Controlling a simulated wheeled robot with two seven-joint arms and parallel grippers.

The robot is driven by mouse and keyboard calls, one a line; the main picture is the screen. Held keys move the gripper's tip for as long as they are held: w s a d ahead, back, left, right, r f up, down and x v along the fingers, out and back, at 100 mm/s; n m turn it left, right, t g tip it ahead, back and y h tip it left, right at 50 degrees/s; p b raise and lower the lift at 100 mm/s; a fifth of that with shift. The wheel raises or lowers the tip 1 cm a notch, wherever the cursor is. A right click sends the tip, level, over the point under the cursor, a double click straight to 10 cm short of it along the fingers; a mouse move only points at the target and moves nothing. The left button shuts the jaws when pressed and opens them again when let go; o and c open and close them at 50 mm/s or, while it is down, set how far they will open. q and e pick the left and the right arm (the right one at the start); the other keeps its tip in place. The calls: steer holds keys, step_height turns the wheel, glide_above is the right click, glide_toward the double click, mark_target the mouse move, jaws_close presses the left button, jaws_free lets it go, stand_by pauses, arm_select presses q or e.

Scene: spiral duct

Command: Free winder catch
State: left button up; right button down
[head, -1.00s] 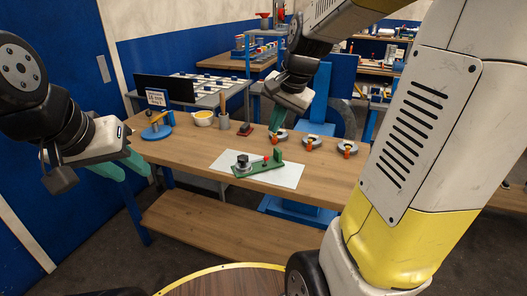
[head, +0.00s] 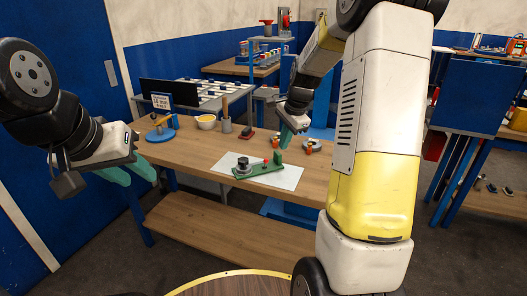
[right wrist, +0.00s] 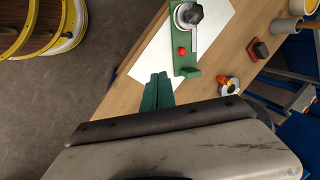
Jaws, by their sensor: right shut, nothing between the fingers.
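The winder (head: 258,173) has a green base with a dark round knob, a small red ball and a green upright block at its right end. It lies on a white sheet (head: 287,181) on the wooden bench, and shows in the right wrist view (right wrist: 186,50) too. My right gripper (head: 286,139) is shut and empty, beyond and above the upright block in the head view. Its closed green fingers (right wrist: 157,92) appear over the sheet's edge in the right wrist view, apart from the winder. My left gripper (head: 139,174) is open and empty, off the bench's left end.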

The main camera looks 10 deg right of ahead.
steer(key=x, duration=1)
steer(key=shift+w+a+f, duration=0.1)
steer(key=shift+f, duration=0.1)
steer(key=shift+w+a, duration=0.2)
steer(key=shift+w, duration=0.4)
steer(key=shift+w+a, duration=0.25)
steer(key=shift+w, duration=0.35)
steer(key=shift+w+a+f, duration=0.15)
steer(key=shift+w+a, duration=0.05)
steer(key=shift+w, duration=0.3)
